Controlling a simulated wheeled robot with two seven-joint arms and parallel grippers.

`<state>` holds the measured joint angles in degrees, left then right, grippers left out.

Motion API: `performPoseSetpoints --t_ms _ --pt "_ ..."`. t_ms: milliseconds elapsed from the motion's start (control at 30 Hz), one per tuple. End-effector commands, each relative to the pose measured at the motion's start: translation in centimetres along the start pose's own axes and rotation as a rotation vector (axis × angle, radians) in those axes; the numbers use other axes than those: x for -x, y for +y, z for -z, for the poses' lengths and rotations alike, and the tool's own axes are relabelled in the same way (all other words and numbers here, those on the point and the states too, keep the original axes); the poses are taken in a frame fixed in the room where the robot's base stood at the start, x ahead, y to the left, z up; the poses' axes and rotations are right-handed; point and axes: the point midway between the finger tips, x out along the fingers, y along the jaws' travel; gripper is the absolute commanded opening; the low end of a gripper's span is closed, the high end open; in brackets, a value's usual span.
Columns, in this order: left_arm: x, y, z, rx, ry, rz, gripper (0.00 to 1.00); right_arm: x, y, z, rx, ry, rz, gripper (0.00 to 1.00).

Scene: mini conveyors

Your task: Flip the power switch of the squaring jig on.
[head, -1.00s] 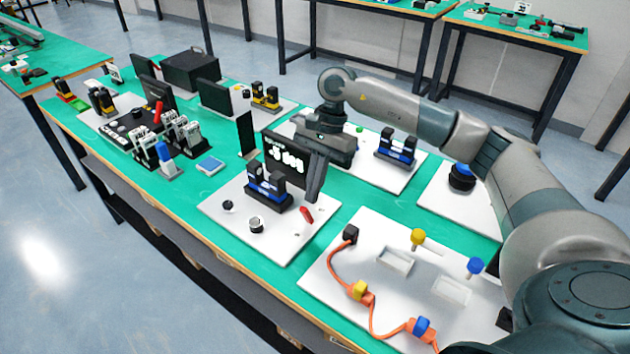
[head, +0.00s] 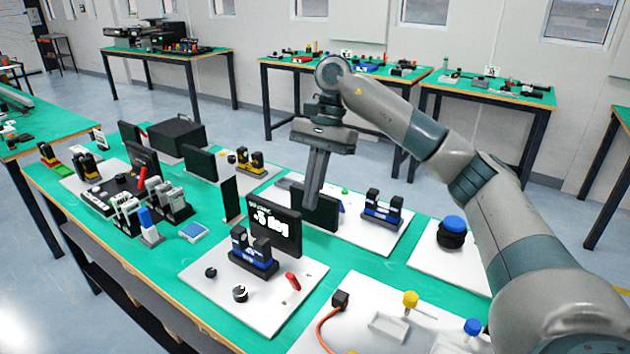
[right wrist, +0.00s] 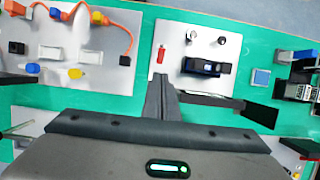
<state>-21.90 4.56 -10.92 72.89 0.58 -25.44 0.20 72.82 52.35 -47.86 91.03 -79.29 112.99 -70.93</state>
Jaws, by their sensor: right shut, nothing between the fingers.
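I take this as the squaring jig. In front of the display sits a black and blue fixture (head: 254,262). A small red switch lever (head: 292,282) lies tilted at the board's right side; it also shows in the right wrist view (right wrist: 161,55). I cannot tell its on or off side. My right gripper (head: 313,207) is shut and empty, pointing down, above and behind the display's right end, apart from the lever. My left gripper is not in view.
Two dark knobs (head: 240,293) stand at the board's front. Behind the display stand another dark screen (head: 318,214) and a blue clamp fixture (head: 382,208).

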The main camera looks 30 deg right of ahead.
Motion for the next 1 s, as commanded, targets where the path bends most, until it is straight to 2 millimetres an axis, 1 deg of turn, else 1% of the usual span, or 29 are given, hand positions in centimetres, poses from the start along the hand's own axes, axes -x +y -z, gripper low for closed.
performPoseSetpoints --t_ms 33,100,300,1000 --pt "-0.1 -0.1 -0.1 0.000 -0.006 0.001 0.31 0.8 -0.1 0.0 0.000 0.000 0.003 0.00" --pt "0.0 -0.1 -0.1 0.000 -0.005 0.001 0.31 1.8 0.0 0.0 0.000 0.000 0.001 0.00" --pt "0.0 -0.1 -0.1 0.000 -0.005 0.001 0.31 3.2 0.0 0.0 0.000 0.000 0.001 0.00" --pt "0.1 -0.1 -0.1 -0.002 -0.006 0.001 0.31 3.6 0.0 -0.1 0.001 -0.001 0.000 0.00"
